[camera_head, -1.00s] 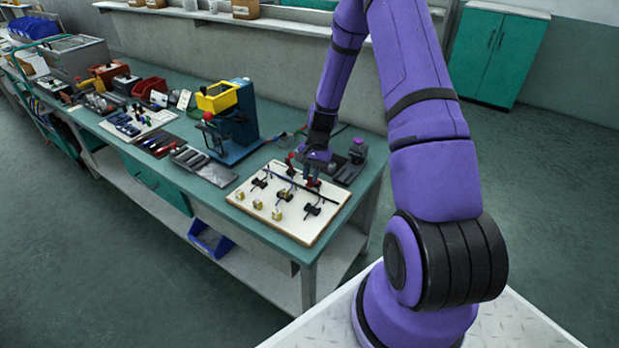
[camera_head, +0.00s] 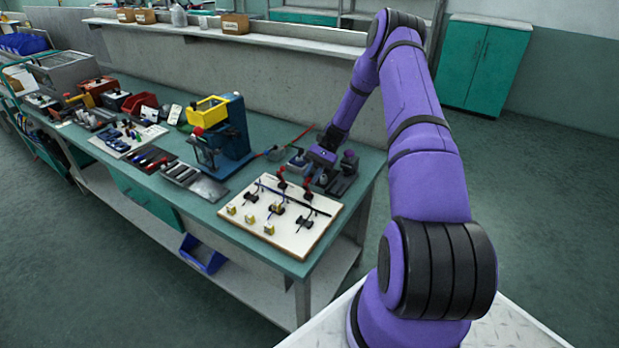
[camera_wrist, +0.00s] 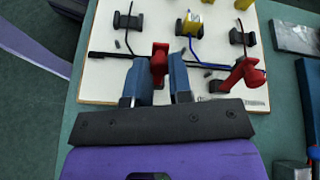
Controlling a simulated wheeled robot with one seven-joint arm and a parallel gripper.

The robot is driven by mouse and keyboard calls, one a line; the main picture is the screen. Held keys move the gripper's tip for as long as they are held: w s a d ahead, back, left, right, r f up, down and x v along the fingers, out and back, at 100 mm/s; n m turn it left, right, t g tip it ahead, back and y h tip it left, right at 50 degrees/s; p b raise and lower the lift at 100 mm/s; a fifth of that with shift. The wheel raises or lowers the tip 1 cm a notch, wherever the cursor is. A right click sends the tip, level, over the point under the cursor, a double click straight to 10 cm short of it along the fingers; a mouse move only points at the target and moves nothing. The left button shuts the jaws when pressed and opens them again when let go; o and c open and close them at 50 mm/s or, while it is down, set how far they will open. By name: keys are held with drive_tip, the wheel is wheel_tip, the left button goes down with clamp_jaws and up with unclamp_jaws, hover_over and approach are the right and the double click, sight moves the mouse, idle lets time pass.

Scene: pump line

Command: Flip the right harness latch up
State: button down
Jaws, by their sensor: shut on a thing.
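The right harness latch is a small red lever at the rear edge of the white harness board (camera_head: 262,232); it shows in the head view (camera_head: 307,184) and in the wrist view (camera_wrist: 159,60). My gripper (camera_wrist: 160,76) is shut on it, with one blue-grey finger on each side of the red part. The latch appears to stand up, but its exact angle is hard to tell. The other red latch (camera_wrist: 240,77) stands raised and leaning, apart from my fingers; it also shows in the head view (camera_head: 282,178). A dark harness cable (camera_head: 293,194) runs across the board by both latches.
Black clips (camera_wrist: 127,21) and yellow connectors (camera_head: 268,229) sit on the board. A blue press with a yellow bin (camera_head: 207,110) stands to the left. The floor right of the bench is clear.

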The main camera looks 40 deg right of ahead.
drive_tip(key=shift+w+d+f+y, duration=0.1)
drive_tip(key=shift+d+y, duration=0.15)
drive_tip(key=shift+y, duration=0.25)
drive_tip(key=c, duration=1)
unclamp_jaws()
